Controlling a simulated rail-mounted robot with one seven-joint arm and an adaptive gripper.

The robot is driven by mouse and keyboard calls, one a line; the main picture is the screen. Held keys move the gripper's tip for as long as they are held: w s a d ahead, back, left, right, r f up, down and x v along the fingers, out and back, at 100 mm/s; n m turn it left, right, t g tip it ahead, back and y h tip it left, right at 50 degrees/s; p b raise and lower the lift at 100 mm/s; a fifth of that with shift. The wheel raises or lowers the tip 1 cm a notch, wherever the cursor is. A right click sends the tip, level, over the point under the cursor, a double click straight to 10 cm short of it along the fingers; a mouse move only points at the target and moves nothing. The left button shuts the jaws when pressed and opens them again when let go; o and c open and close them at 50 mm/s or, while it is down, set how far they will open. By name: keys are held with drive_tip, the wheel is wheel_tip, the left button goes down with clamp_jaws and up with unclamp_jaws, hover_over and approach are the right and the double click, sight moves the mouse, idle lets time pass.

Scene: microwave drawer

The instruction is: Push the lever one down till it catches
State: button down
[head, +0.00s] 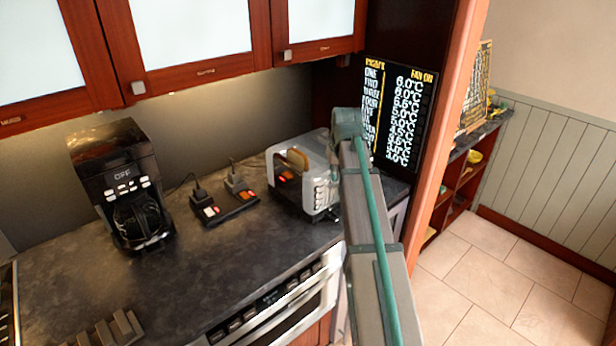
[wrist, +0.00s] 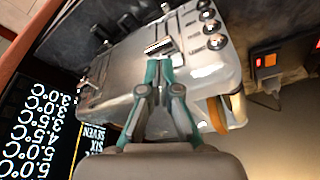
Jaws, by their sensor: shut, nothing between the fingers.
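The silver toaster (head: 312,199) stands on the counter at the right in the head view, with a slice of bread (head: 297,158) showing in its top. In the wrist view the toaster (wrist: 115,75) fills the middle, turned in the picture, and the bread (wrist: 217,115) sticks out of a slot. A pale lever (wrist: 158,46) shows on its end face, near several round knobs. My gripper (wrist: 158,66) is shut and empty, its fingertips right by the lever. I cannot tell whether they touch it.
A coffee maker (head: 119,185) stands at the left of the counter. A dark board (head: 397,115) with temperatures stands behind the toaster. An oven (head: 285,308) is below the counter.

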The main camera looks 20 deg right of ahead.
drive_tip(key=shift+f, duration=0.15)
idle(0.3)
drive_tip(key=shift+f+b, duration=1.5)
drive_tip(key=shift+f, duration=2.4)
drive_tip(key=s, duration=0.1)
drive_tip(key=s+d+r+p, duration=0.1)
drive_tip(key=shift+s, duration=0.4)
drive_tip(key=s+r+p, duration=0.2)
drive_tip(key=r, duration=0.1)
drive_tip(key=d+r+p, duration=0.1)
drive_tip(key=r+p, duration=0.1)
drive_tip(key=shift+s, duration=0.4)
